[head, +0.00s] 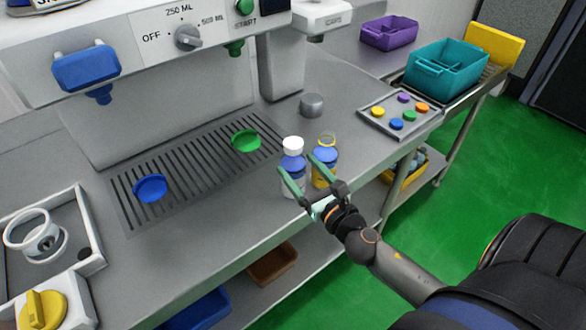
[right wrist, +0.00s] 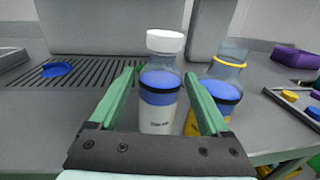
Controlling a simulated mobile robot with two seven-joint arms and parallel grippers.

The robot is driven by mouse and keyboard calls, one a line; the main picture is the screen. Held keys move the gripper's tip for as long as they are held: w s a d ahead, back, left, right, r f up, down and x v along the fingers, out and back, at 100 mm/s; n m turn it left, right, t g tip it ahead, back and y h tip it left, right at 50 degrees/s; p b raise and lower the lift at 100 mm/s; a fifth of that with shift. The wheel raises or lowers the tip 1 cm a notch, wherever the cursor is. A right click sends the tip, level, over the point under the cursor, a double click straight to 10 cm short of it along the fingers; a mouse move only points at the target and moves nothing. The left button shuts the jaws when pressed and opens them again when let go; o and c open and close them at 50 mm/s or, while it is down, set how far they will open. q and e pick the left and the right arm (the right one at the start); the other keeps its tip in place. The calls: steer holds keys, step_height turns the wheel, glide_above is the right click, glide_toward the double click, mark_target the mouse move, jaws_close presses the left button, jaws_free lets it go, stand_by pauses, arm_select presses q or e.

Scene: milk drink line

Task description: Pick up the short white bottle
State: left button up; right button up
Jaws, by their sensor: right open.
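The short white bottle (head: 292,152) stands upright near the front edge of the counter, with a white cap, a blue band and a white lower part. It also shows in the right wrist view (right wrist: 159,112), between the fingers. My right gripper (head: 297,163) is open, with one finger on each side of this bottle; I cannot tell whether they touch it. In the right wrist view, my right gripper (right wrist: 158,73) has its right finger between the white bottle and a yellow bottle (right wrist: 231,73). My left gripper is not in view.
The yellow bottle (head: 328,155) stands close on the right, with an open top. A tray of coloured caps (head: 380,127) lies to the right, near a teal crate (head: 462,62). Blue (head: 150,188) and green (head: 246,140) discs lie on the drain grate. The counter front left of the bottles is clear.

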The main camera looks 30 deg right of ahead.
steer(key=shift+w+d+f+p, duration=0.1)
steer(key=shift+w+p, duration=0.15)
steer(key=shift+w, duration=1.4)
steer(key=shift+w+d+f+p, duration=0.1)
steer(key=shift+w+p, duration=0.1)
steer(key=shift+w, duration=1.45)
jaws_close()
